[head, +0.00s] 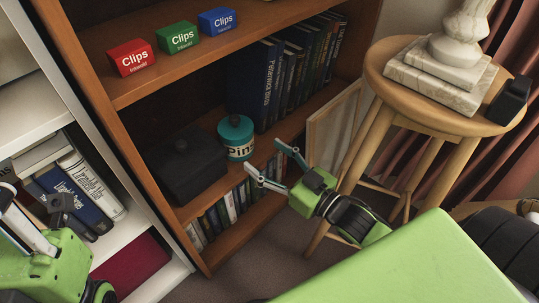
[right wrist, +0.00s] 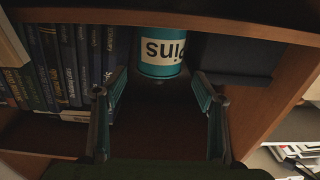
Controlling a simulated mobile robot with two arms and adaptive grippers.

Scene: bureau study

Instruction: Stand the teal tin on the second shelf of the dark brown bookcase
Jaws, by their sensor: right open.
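The teal tin (head: 236,138), with a white "Pins" label, stands upright on a shelf of the brown bookcase (head: 216,269), one level below the Clips boxes and above a low row of books. My right gripper (head: 274,165) is open and empty in front of the tin, apart from it. In the right wrist view the tin (right wrist: 161,52) shows upside down, beyond and between the spread fingers (right wrist: 160,112). My left gripper (head: 38,222) is partly in view at the lower left; its jaw state is unclear.
A dark box (head: 184,165) sits left of the tin, and dark books (head: 285,75) stand behind it to the right. Red (head: 131,57), green (head: 177,37) and blue (head: 217,21) Clips boxes are on the shelf above. A wooden stool (head: 440,112) with a bust stands right.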

